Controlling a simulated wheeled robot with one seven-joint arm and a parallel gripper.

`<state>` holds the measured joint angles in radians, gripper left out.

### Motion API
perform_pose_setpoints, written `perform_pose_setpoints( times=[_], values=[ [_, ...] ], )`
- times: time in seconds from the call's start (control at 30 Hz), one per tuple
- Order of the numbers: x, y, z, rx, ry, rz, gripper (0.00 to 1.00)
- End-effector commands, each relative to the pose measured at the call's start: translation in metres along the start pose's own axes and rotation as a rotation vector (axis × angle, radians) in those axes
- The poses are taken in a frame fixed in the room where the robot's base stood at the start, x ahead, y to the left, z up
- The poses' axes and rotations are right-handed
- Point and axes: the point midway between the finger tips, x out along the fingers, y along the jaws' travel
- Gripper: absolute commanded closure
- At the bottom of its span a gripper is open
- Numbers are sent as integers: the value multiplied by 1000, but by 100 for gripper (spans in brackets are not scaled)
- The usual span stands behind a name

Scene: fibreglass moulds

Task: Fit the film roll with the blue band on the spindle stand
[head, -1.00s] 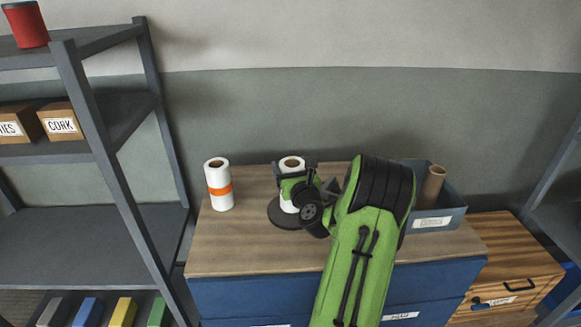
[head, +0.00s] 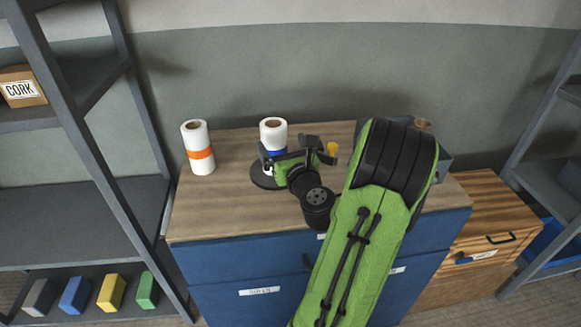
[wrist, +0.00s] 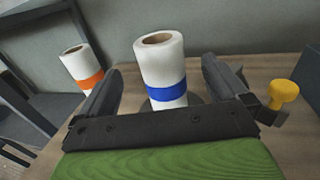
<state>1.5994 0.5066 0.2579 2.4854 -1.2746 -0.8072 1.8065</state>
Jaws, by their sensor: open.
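The film roll with the blue band (head: 273,133) stands upright over the dark round base of the spindle stand (head: 261,180). The spindle itself is hidden, and no post shows above the roll's brown core. My gripper (head: 288,149) is open in front of the roll, at about the height of its lower half. In the wrist view the roll (wrist: 161,60) stands between and beyond my open fingers (wrist: 162,78), with a gap on each side. The blue band shows clearly there; the roll's foot is partly hidden by my gripper.
A roll with an orange band (head: 198,148) stands to the left on the wooden top (head: 215,215). A yellow knob (wrist: 284,91) is right of my gripper. A grey bin (head: 444,162) holding a brown tube is at the right. A shelf (head: 85,120) stands at the left.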

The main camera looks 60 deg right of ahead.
Motion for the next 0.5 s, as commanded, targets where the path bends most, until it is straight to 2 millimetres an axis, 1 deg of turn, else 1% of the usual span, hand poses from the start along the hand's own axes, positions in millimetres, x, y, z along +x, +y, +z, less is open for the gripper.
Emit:
perform_pose_setpoints(
  times=[0.03,0.4,0.5],
  values=[
    [-15,-2,-6,0,0,-8,0],
    [-55,-1,-4,-8,-6,-2,0],
    [-61,0,-2,-5,-4,-2,0]
  ],
)
